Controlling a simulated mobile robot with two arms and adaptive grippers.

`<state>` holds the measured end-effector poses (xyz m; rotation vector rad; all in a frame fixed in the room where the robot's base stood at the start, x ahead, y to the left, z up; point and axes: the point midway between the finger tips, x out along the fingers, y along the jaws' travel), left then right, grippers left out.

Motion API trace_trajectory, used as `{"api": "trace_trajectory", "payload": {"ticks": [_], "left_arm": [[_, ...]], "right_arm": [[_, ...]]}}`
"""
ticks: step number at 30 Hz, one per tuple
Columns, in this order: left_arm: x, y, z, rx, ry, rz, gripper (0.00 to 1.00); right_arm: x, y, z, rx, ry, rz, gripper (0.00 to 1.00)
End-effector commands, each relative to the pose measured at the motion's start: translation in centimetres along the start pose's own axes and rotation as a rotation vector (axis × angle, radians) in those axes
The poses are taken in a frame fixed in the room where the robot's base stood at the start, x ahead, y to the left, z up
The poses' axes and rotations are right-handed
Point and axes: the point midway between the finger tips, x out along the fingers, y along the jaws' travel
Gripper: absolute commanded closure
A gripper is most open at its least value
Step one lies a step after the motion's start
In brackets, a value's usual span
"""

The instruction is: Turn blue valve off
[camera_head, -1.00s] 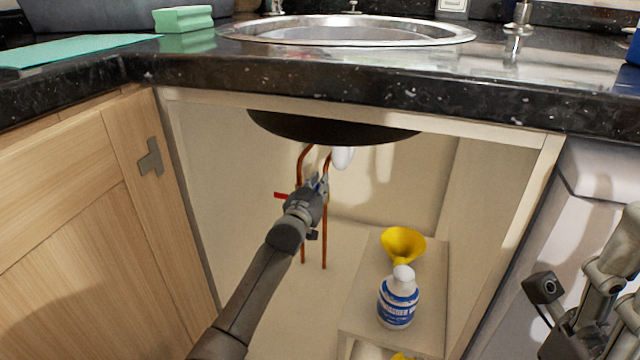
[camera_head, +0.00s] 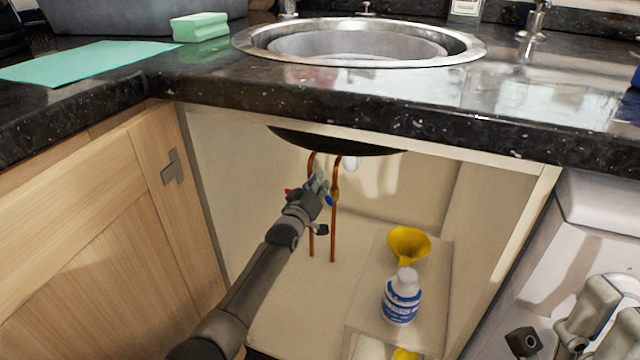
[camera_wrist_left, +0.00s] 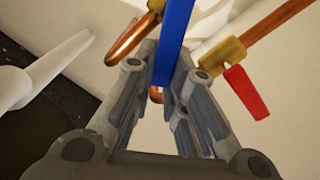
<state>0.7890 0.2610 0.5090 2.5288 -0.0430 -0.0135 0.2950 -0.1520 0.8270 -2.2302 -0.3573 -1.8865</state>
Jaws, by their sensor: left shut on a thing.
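The blue valve handle (camera_head: 329,200) shows as a small patch beside my left gripper (camera_head: 319,184) under the sink. In the left wrist view the blue handle (camera_wrist_left: 174,45) is a long flat bar standing between the fingers. My left gripper (camera_wrist_left: 170,85) is shut on it. The valve body behind it is mostly hidden by the fingers. A red valve handle (camera_wrist_left: 246,91) on a brass fitting is to the right in that view. It shows in the head view (camera_head: 288,192) left of the gripper. Part of my right arm is at the lower right; its fingers are unclear.
Two copper pipes (camera_head: 333,235) rise from the cabinet floor. A yellow funnel (camera_head: 409,244) and a white-and-blue bottle (camera_head: 402,300) stand on a low shelf to the right. The dark countertop (camera_head: 400,100) with the sink (camera_head: 245,45) overhangs the opening.

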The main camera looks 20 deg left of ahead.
Motion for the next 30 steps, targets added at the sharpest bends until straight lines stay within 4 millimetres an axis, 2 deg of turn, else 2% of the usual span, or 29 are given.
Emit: {"api": "trace_trajectory", "payload": {"ticks": [12,13,18,30], "left_arm": [[-0.02,-0.14,0.05,-0.008,-0.001,-0.001,1.0],[-0.02,-0.14,0.05,-0.008,-0.001,-0.001,0.86],[-0.01,-0.12,0.04,-0.008,-0.001,-0.001,0.64],[-0.29,-0.09,0.08,-0.008,-0.001,0.0,0.64]], "right_arm": [[0.0,-0.02,-0.03,0.001,0.0,0.0,0.55],[0.0,-0.02,-0.02,0.001,0.0,0.0,0.55],[0.0,-0.02,-0.02,0.001,0.0,0.0,0.55],[-0.16,0.05,0.16,-0.001,-0.009,0.003,0.55]]}}
